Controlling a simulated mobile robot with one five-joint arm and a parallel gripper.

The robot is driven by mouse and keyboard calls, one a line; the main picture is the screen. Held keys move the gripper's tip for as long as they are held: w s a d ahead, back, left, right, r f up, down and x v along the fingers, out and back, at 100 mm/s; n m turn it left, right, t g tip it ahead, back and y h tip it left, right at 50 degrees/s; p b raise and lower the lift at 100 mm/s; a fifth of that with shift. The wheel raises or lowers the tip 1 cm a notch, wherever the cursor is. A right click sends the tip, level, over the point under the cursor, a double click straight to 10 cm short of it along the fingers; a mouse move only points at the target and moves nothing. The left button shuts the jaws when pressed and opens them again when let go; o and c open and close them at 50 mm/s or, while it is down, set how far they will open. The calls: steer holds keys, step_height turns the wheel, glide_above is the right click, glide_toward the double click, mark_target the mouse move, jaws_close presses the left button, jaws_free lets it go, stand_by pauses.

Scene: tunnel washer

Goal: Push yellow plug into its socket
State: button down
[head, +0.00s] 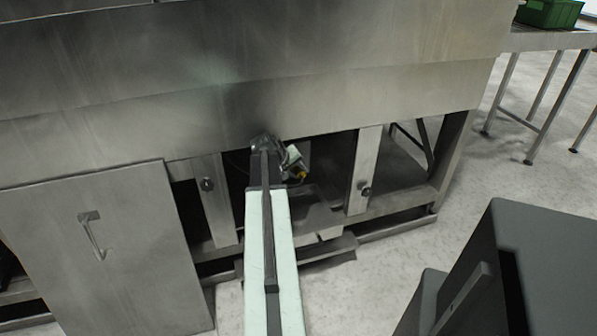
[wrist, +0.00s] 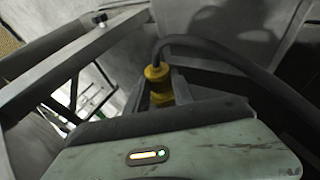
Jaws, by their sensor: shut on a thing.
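The yellow plug (wrist: 156,72) shows in the wrist view at upper middle, with a dark cable running from its top to the right. My gripper (wrist: 160,95) is shut on the plug, with a dark finger on each side of it.
The steel washer body (head: 250,100) hangs over the opening. Upright posts (head: 363,170) stand beside my arm. A loose panel (head: 105,250) leans at the left. A dark grey box (head: 530,260) is at lower right. A table with a green crate (head: 550,13) stands at far right.

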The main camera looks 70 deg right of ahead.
steer(key=shift+s+a+f, duration=0.25)
steer(key=shift+s+a, duration=0.15)
steer(key=shift+a, duration=0.05)
steer(key=shift+s+a, duration=0.35)
steer(key=shift+w+d, duration=0.7)
steer(key=shift+d, duration=0.15)
stand_by(1.1)
